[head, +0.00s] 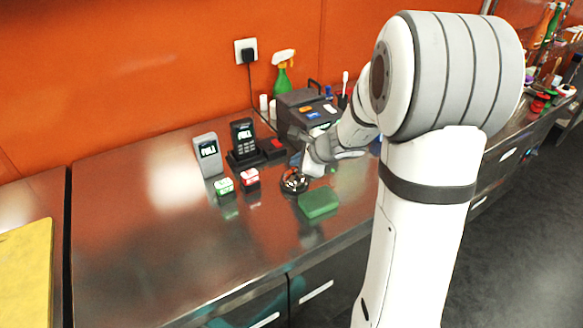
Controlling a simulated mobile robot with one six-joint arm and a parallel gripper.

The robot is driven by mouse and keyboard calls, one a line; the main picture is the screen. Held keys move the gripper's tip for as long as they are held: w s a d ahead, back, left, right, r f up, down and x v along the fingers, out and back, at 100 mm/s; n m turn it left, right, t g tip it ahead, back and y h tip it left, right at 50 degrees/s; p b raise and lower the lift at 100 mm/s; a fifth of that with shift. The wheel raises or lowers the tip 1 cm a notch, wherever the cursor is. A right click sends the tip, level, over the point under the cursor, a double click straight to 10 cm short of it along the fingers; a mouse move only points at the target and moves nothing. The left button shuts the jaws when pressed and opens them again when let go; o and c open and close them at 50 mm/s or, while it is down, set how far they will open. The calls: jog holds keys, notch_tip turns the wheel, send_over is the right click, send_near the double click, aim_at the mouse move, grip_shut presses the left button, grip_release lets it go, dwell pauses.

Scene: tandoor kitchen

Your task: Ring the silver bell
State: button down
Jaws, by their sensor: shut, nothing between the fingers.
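The silver bell (294,183) is a small shiny dome on a dark base, standing on the steel counter (160,235). My arm reaches over the counter from the right. My gripper (306,167) is shut and empty, its tip close above and just right of the bell in the head view. It partly overlaps the bell's upper right edge. I cannot tell whether it touches the bell.
A green pad (318,203) lies in front of the bell. Small green (224,186) and red (250,179) blocks, a grey device (208,155) and a black handset (243,143) stand left. A dark machine (302,108) stands behind. The counter's left front is clear.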

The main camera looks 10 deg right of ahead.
jog(key=shift+r, duration=0.3)
notch_tip(320, 180, up, 5)
jog(key=p, duration=0.4)
dwell(0.8)
jog(key=s+a+r+n+g, duration=0.2)
jog(key=s+a+r+n, duration=0.1)
jog(key=s+n, duration=0.35)
jog(key=s+a+r+n+g, duration=0.1)
jog(key=s+a+r+n, duration=0.15)
jog(key=s+n, duration=0.35)
jog(key=s+d+n+g+h, duration=0.1)
jog(key=s+d+n+h, duration=0.1)
jog(key=s+n, duration=0.2)
jog(key=s+d+n+g+h, duration=0.1)
jog(key=s+n, duration=0.3)
jog(key=s, duration=0.7)
jog(key=shift+d+r+h, duration=0.25)
jog(key=shift+d+h, duration=0.3)
jog(key=shift+h, duration=0.25)
